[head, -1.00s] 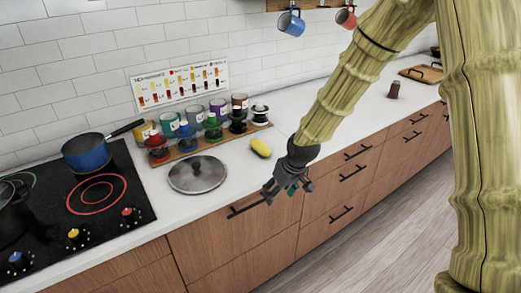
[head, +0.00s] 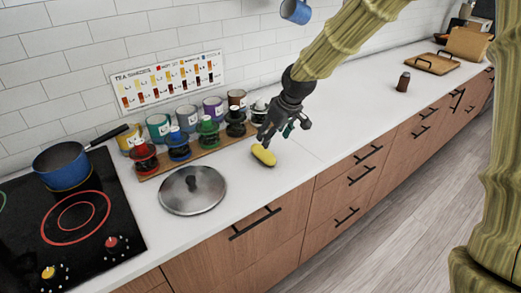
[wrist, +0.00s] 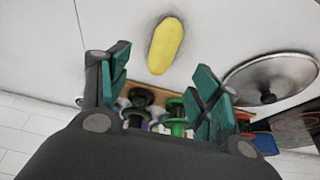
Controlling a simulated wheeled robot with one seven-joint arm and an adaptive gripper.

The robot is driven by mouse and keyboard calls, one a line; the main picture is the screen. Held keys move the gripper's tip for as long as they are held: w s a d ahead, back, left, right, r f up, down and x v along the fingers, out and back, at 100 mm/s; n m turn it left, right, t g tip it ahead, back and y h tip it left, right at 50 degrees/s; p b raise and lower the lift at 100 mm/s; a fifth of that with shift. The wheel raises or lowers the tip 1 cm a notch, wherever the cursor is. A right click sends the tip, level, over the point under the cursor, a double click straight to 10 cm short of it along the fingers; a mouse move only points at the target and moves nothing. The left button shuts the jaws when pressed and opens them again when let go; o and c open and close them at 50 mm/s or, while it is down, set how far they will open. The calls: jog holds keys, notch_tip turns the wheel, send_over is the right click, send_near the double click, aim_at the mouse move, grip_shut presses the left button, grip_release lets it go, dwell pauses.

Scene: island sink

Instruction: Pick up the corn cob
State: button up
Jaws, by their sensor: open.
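The yellow corn cob (head: 263,155) lies on the white counter, right of the pot lid and in front of the wooden rack. It also shows in the wrist view (wrist: 165,46), beyond the fingertips and roughly between them. My gripper (head: 285,132) is open and empty, just above and beside the cob in the head view. In the wrist view its green-padded fingers (wrist: 162,88) are spread wide. The cob appears apart from the fingers.
A metal pot lid (head: 192,190) lies left of the cob. Behind stands a wooden rack (head: 152,174) with several colored cups and canisters. A blue pan (head: 62,167) sits on the black cooktop (head: 100,235). The counter right of the cob is clear up to a brown jar (head: 403,82).

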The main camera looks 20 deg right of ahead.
aim_at(264, 150)
jog(key=x, duration=0.4)
jog(key=shift+w+f+p, duration=0.1)
jog(key=shift+f+p, duration=0.15)
jog(key=shift+p, duration=0.1)
jog(key=shift+a+p+x, duration=0.15)
jog(key=shift+p+x, duration=0.25)
jog(key=shift+x, duration=0.55)
jog(key=shift+a+p+x, duration=0.15)
jog(key=shift+p+x, duration=0.25)
jog(key=shift+x, duration=1.45)
jog(key=c, duration=1.2)
